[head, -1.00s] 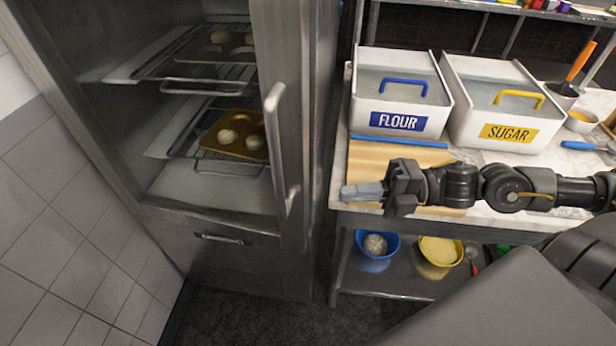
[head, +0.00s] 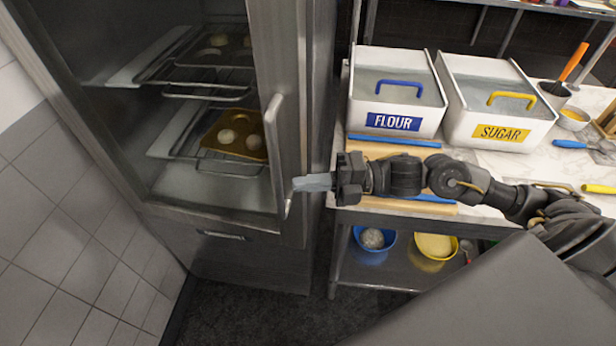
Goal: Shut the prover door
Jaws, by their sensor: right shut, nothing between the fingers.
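The prover is a tall steel cabinet on the left of the head view. Its door (head: 262,60) has a steel frame with a vertical bar handle (head: 274,150) on its right side. Racks with trays of dough show inside, behind the door's frame. How far the door stands open is hard to tell. My right gripper (head: 312,183) is shut and empty, pointing left. Its fingertips overlap the door's right edge in the picture, just right of the handle's lower part. I cannot tell whether they touch it. My left gripper is out of view.
Right of the prover, a marble counter (head: 480,170) holds a flour bin (head: 395,95), a sugar bin (head: 495,100) and a wooden board (head: 375,150). A blue bowl (head: 372,256) and a yellow bowl (head: 436,258) stand on the shelf below. The dark floor before the prover is clear.

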